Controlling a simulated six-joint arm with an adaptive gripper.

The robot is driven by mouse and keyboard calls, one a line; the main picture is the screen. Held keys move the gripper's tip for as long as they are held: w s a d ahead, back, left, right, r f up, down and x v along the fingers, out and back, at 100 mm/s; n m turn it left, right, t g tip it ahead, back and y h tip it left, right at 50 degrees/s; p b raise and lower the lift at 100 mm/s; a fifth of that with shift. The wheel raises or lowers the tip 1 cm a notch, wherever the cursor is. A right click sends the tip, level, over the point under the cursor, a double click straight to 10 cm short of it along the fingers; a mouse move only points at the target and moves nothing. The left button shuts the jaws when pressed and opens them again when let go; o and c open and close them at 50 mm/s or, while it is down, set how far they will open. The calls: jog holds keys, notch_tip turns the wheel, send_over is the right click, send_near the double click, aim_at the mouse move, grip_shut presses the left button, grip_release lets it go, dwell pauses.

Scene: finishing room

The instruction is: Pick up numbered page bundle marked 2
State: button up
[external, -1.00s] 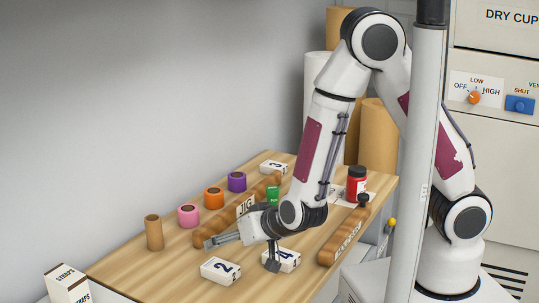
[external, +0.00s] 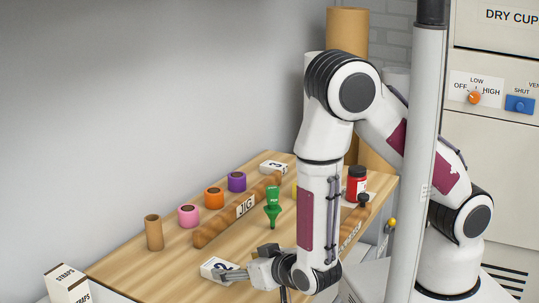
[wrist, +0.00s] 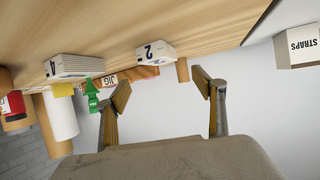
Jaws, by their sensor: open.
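The page bundle marked 2 (external: 211,266) is a white block lying on the wooden bench near its front edge. My gripper (external: 222,275) reaches leftward low over the bench and covers part of it. In the wrist view the bundle marked 2 (wrist: 155,54) shows whole, beyond and slightly above the gap between my open fingers (wrist: 161,90). Nothing is between the fingers. The bundle marked 4 (wrist: 80,67) lies to its left there and is hidden by my arm in the external view. The bundle marked 3 (external: 273,167) lies at the far end.
A brown JIG bar (external: 237,209) crosses the bench behind bundle 2. Pink (external: 188,215), orange (external: 214,198) and purple (external: 237,182) rolls and a brown tube (external: 154,233) stand along the wall. A STRAPS box (external: 67,284) stands at lower left.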

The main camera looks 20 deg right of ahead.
aim_at(219, 271)
jog(key=shift+x, duration=1.25)
jog(key=shift+w+f, duration=0.1)
jog(key=shift+f, duration=0.05)
jog(key=shift+f+x, duration=0.2)
jog(key=shift+x, duration=2.25)
jog(key=c, duration=1.5)
